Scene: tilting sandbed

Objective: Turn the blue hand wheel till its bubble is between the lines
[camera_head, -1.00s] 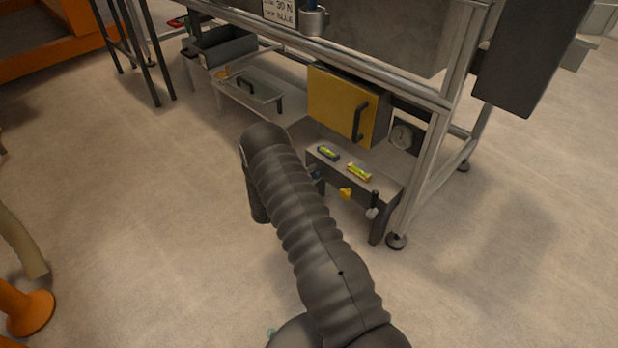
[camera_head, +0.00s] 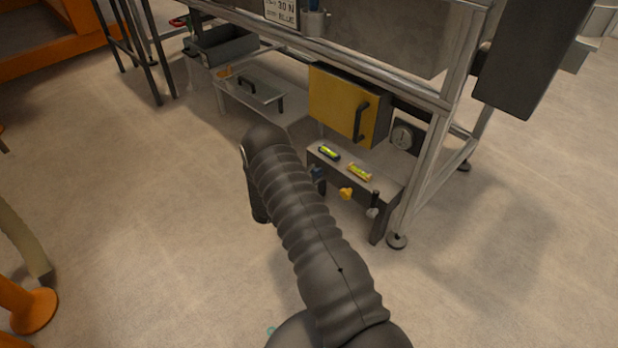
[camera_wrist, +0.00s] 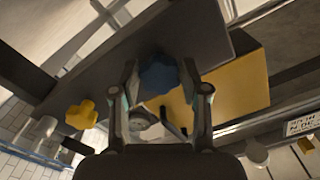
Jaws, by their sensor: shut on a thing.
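The blue hand wheel (camera_wrist: 158,78) is in the middle of the wrist view, between the fingertips of my gripper (camera_wrist: 159,70), which is shut on it. In the head view the blue wheel (camera_head: 317,173) shows only partly, beside my arm under the front edge of a small grey bench (camera_head: 382,184). A dark-framed vial (camera_head: 329,153) with a yellow-green tube lies on the bench above it. Its bubble and lines are too small to read. My gripper is hidden behind my arm in the head view.
A yellow hand wheel (camera_head: 346,193) and a dark lever (camera_head: 374,204) sit right of the blue wheel. A yellow-framed vial (camera_head: 359,171) lies on the bench. A yellow box (camera_head: 342,104) and a dial (camera_head: 403,137) are behind. The floor in front is clear.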

